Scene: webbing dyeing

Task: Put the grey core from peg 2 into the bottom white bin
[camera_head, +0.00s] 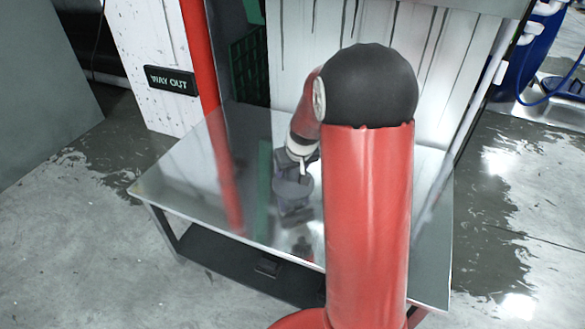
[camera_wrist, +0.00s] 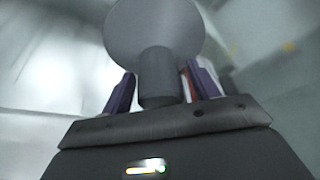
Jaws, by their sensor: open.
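The grey core (camera_wrist: 155,28) fills the top middle of the wrist view, showing as a round flat disc with a short cylindrical stub (camera_wrist: 158,78) toward me. My gripper (camera_wrist: 161,88) has its two dark purple fingers on either side of the stub, open. Small gaps seem to show beside the stub, and blur hides any contact. In the head view my gripper (camera_head: 290,160) is small and dark, partly hidden by my arm, with a grey round shape (camera_head: 294,188), likely the core, just below it. I cannot make out peg 2 or the bottom white bin.
A shiny metal table (camera_head: 180,180) lies beneath my gripper, with a dark lower shelf (camera_head: 235,262). A red post (camera_head: 197,50) and a WAY OUT sign (camera_head: 171,81) stand behind left. A green crate (camera_head: 249,65) and a stained white panel (camera_head: 440,60) are at the back.

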